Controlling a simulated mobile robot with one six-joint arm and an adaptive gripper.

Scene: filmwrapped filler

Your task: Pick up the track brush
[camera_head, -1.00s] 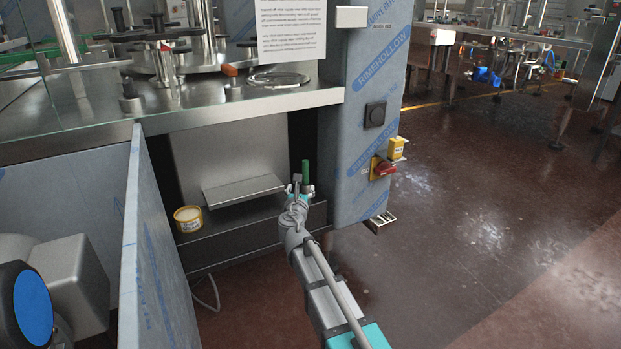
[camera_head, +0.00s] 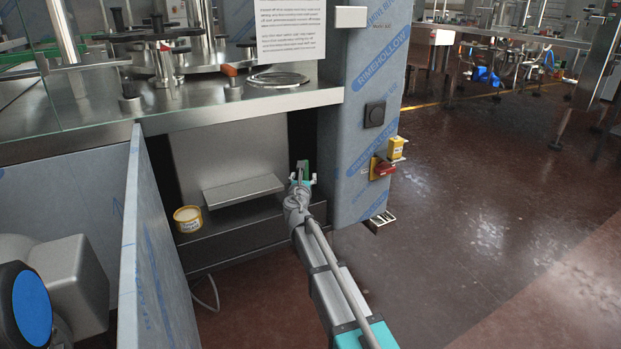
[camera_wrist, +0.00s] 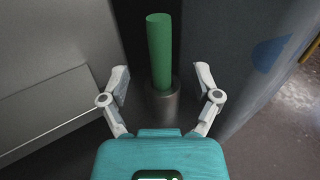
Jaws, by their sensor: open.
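The track brush shows as a green upright handle (camera_wrist: 160,50) in the wrist view, standing in a grey metal cylinder (camera_wrist: 163,103). In the head view the green handle (camera_head: 306,168) stands at the right end of the dark shelf, partly hidden by my gripper. My gripper (camera_wrist: 163,80) is open, with one finger on each side of the handle in the wrist view and visible gaps to both. Whether the handle is fully between the fingers in depth is hard to tell. In the head view my gripper (camera_head: 303,181) is at the handle.
A yellow-rimmed tub (camera_head: 187,219) sits on the left of the dark shelf (camera_head: 235,238). A sloped metal plate (camera_head: 243,193) lies between. A film-wrapped column (camera_head: 350,195) with a red switch (camera_head: 384,169) stands close on the right. A film-wrapped panel (camera_head: 155,250) rises at left.

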